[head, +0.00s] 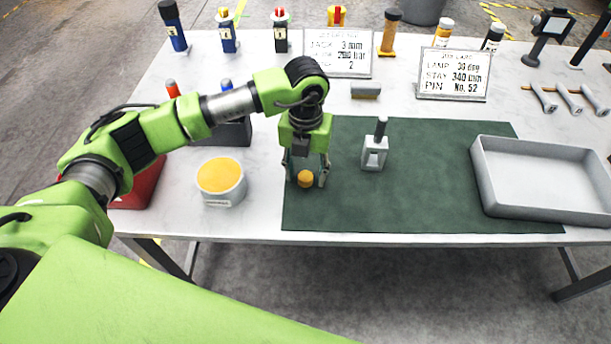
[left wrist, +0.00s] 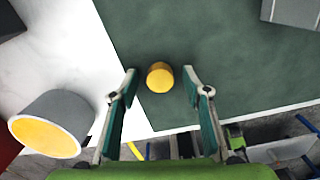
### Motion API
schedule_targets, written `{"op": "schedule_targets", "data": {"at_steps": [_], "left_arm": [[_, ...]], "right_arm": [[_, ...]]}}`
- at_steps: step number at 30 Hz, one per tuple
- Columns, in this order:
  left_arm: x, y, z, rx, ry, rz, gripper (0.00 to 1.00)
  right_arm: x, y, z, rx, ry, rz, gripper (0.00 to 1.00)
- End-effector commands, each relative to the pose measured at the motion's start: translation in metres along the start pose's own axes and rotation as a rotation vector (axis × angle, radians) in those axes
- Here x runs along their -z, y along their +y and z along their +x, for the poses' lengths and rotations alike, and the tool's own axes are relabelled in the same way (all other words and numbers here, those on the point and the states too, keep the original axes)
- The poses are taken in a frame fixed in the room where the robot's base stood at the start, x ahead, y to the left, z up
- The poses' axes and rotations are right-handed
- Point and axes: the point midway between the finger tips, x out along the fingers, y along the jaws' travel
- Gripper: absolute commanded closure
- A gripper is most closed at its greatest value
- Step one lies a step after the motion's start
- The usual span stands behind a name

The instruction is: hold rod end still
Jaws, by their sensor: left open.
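A grey forked metal piece with a dark upright rod, which looks like the rod end (head: 374,154), stands on the green mat (head: 440,180). Part of a grey block, likely the same piece, shows at the top right of the left wrist view (left wrist: 290,10). My left gripper (head: 306,176) points down over the mat, left of the forked piece and apart from it. Its fingers are open, one on each side of a small yellow-orange cylinder (left wrist: 160,78). My right gripper is not in view.
A round tin with an orange top (head: 221,175) stands left of the mat. A grey tray (head: 545,208) sits at the right. Two sign cards (head: 453,76) and several bottles line the back. The mat between the forked piece and the tray is clear.

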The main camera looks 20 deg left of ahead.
Motion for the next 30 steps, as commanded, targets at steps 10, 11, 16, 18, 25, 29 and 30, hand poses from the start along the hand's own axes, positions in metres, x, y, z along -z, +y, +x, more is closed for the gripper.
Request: {"op": "schedule_targets", "data": {"at_steps": [10, 11, 16, 18, 25, 29, 30], "left_arm": [[0.0, 0.0, 0.0, 0.0, 0.0, 0.0, 0.94], [0.0, 0.0, 0.0, 0.0, 0.0, 0.0, 0.94], [0.0, 0.0, -0.001, 0.0, 0.0, 0.0, 0.94], [0.0, 0.0, -0.001, 0.0, 0.0, 0.0, 0.94], [-0.001, 0.0, -0.013, 0.002, -0.001, -0.001, 0.94], [-0.001, 0.0, -0.032, 0.002, -0.004, 0.0, 0.94], [0.005, -0.004, -0.038, 0.003, -0.003, 0.004, 0.94]], "right_arm": [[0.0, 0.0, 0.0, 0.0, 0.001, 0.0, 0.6], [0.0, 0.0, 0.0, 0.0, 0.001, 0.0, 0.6], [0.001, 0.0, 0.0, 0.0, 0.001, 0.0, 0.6], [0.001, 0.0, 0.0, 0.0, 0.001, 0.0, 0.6], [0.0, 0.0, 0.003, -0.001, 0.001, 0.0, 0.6], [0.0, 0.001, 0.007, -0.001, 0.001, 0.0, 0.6], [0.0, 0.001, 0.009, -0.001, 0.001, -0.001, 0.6]]}}
